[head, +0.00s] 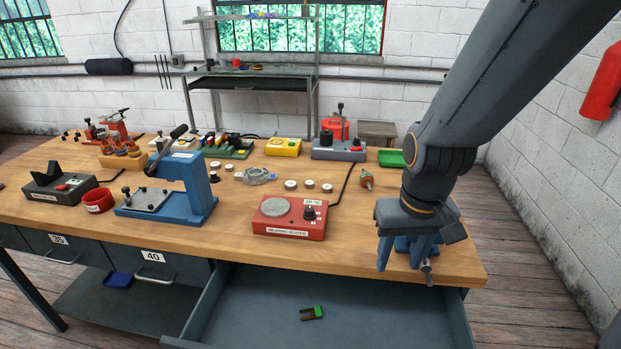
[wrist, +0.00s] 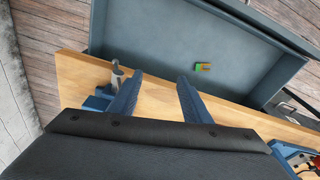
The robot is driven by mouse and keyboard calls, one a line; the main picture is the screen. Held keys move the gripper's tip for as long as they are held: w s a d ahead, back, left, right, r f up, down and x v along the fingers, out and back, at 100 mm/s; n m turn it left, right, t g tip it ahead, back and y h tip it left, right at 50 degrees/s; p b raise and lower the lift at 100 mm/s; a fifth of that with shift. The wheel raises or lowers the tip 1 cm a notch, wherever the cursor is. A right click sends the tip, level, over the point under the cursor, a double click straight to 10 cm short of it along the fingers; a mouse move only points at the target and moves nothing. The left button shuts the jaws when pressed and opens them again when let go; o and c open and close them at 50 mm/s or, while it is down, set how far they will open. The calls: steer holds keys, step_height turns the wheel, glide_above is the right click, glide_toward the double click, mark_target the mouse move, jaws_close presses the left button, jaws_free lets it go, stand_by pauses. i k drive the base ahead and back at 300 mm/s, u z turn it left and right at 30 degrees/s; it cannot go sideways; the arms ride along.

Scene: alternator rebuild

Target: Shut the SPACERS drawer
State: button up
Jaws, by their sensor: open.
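A grey drawer (head: 385,318) stands pulled open under the front right of the bench. Its front face and label are not readable, so I cannot confirm the SPACERS name. It also shows in the wrist view (wrist: 150,40), open past the bench edge. A small green and brown piece (head: 312,313) lies on its floor. My gripper (head: 404,262) points down over the bench's front right corner, its blue fingers apart with nothing seen between them. In the wrist view my gripper (wrist: 155,82) has its fingertips near the bench edge, on the bench side of the open drawer.
A small blue vise (wrist: 100,98) with a metal screw sits at the bench corner beside my gripper. A red heater box (head: 290,217) stands left of it on the bench (head: 350,250). Drawers labelled 35 and 40 (head: 155,265) are shut at left. Floor is clear at right.

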mark_target(242, 305)
steer(key=u, duration=0.55)
steer(key=k, duration=0.55)
steer(key=u, duration=0.8)
